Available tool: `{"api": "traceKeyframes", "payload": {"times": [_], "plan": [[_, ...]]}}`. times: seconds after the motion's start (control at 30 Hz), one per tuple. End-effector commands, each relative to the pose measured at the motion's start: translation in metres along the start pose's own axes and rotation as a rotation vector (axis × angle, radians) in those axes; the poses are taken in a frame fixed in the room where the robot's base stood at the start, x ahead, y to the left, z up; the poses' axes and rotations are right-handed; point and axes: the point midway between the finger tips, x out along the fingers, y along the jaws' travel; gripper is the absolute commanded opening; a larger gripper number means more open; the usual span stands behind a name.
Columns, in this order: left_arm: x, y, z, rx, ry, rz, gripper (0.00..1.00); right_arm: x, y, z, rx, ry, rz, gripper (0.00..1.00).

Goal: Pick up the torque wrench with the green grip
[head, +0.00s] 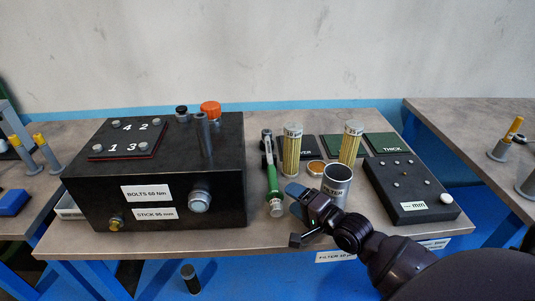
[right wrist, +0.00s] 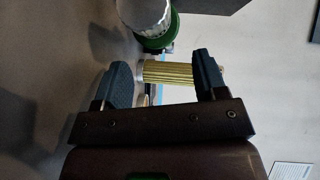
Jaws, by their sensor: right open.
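The torque wrench (head: 272,181) with the green grip lies on the workbench in the head view, between the black box and the filter parts. Its silver knob end points toward me and its dark head points to the back. My right gripper (head: 296,212) is open and empty, just right of the wrench's near end. In the right wrist view, a silver end with a green ring (right wrist: 153,40), seemingly the wrench's, shows at the top, beyond the open fingers (right wrist: 162,80) and not between their tips. My left gripper is not in view.
The black box (head: 165,195) stands left of the wrench. A filter cup (head: 336,185) is close right of my gripper, with pleated yellow filters (head: 291,155) behind. One filter shows in the right wrist view (right wrist: 168,73). A black plate (head: 405,188) lies farther right.

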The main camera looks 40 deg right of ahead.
Motion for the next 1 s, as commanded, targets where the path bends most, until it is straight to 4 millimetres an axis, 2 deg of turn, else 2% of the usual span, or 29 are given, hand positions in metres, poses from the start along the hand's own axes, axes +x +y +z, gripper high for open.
{"api": "traceKeyframes", "payload": {"times": [0.33, 0.63, 1.0], "plan": [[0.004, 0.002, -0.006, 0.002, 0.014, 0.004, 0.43, 0.023, 0.001, -0.001, -0.001, -0.001, 0.000, 0.66], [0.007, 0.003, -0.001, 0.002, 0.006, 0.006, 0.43, 0.059, 0.002, -0.003, -0.001, -0.001, 0.001, 0.66], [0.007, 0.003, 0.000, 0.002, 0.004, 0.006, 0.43, 0.066, 0.001, -0.003, -0.001, -0.001, 0.000, 0.66]]}}
